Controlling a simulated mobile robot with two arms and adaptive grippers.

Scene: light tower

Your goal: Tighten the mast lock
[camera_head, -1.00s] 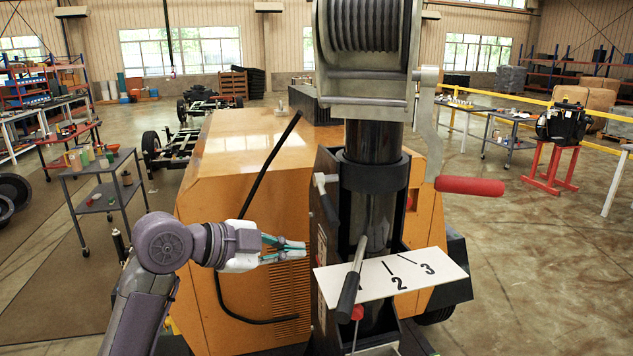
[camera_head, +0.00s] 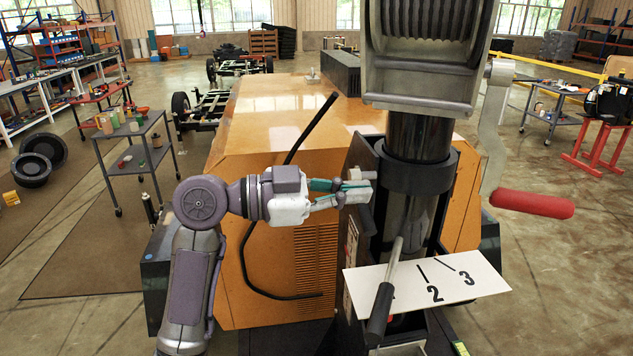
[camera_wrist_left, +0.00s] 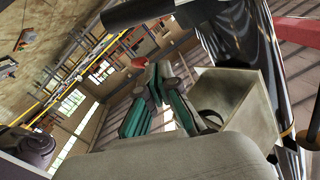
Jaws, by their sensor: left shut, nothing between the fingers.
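The mast (camera_head: 420,140) is a dark upright column in a black housing below a winch drum. A small light grey fitting (camera_head: 357,176), which looks like the mast lock handle, sticks out from the housing's left side. My left gripper (camera_head: 346,191) is shut, its fingertips at this fitting. Whether they touch it I cannot tell, and the fingers partly hide it. In the left wrist view the shut green-and-grey fingers (camera_wrist_left: 158,85) point away from the camera, beside a grey box-shaped metal part (camera_wrist_left: 238,105). My right gripper is not in view.
A lever with a black grip (camera_head: 380,312) crosses a white plate (camera_head: 460,285) marked 2 and 3. A winch crank with a red handle (camera_head: 533,203) juts right. A black cable (camera_head: 262,180) curves over the orange cabinet (camera_head: 245,240). A grey cart (camera_head: 135,150) stands left.

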